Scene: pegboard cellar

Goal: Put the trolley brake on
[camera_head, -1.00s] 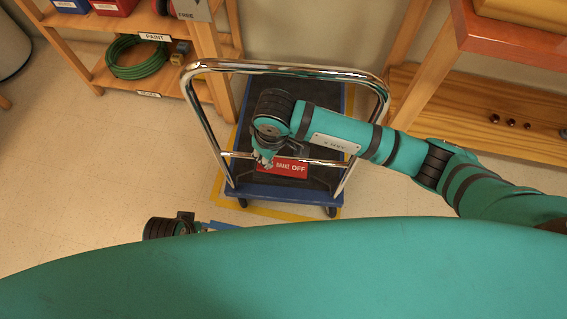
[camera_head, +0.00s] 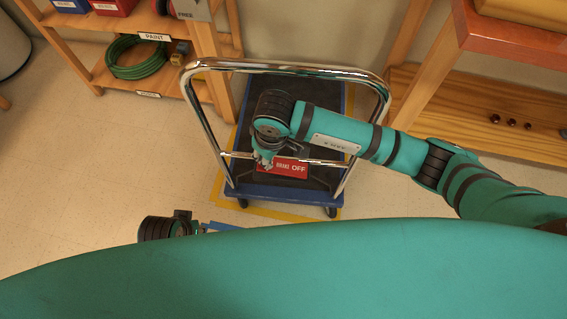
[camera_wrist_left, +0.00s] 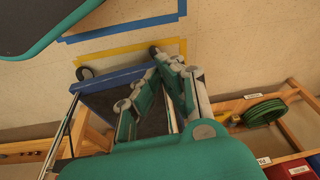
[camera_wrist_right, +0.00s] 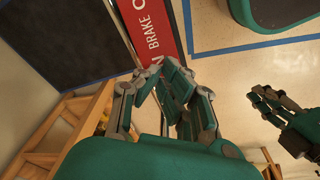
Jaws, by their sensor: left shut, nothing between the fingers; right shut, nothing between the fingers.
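The trolley has a chrome push handle (camera_head: 290,69), a black deck and a blue front edge (camera_head: 285,196). The right wrist view shows the red plate (camera_wrist_right: 150,30) close up, with "BRAKE" and letters at either side. My right gripper (camera_head: 264,163) is shut and empty over the plate's left end, hiding that part; contact cannot be told. My left gripper (camera_wrist_left: 172,62) is shut and empty, low before the trolley's left front, partly hidden by my body in the head view.
A wooden shelf (camera_head: 195,60) with a green hose (camera_head: 138,58) stands at the left. A wooden bench (camera_head: 520,40) stands at the right. Yellow and blue tape marks the floor around the trolley. The floor (camera_head: 90,170) to its left is clear.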

